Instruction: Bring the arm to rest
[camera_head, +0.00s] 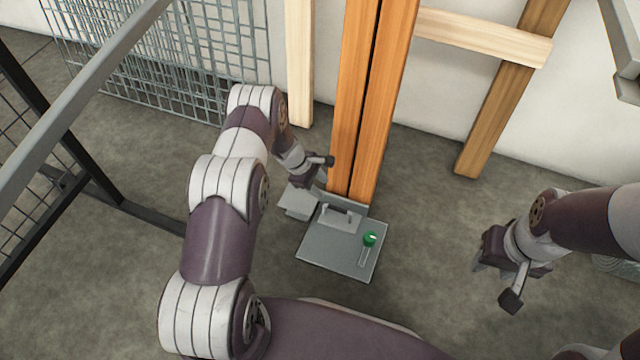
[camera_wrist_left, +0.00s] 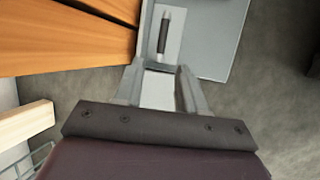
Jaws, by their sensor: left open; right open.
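My left gripper (camera_head: 306,187) is open beside the foot of the orange wooden posts, at the upper left of a grey metal control box. In the left wrist view its two fingers (camera_wrist_left: 160,92) stand apart, with a pale grey surface showing between them and no held object visible. The box's top plate (camera_head: 325,250) carries a raised grey handle (camera_head: 341,217) and a green-knobbed lever (camera_head: 369,239) in a slot. In the left wrist view a bar-like handle (camera_wrist_left: 164,33) lies just beyond the fingertips, apart from them. My right gripper (camera_head: 495,282) is open and empty at the right, above the floor.
Two tall orange posts (camera_head: 375,90) rise behind the box. Pale timber (camera_head: 300,60) and a braced wooden frame (camera_head: 495,105) lean near the white wall. A wire mesh panel (camera_head: 215,45) and a dark metal fence (camera_head: 100,200) stand at the left. Grey floor (camera_head: 425,215) between the box and my right gripper is clear.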

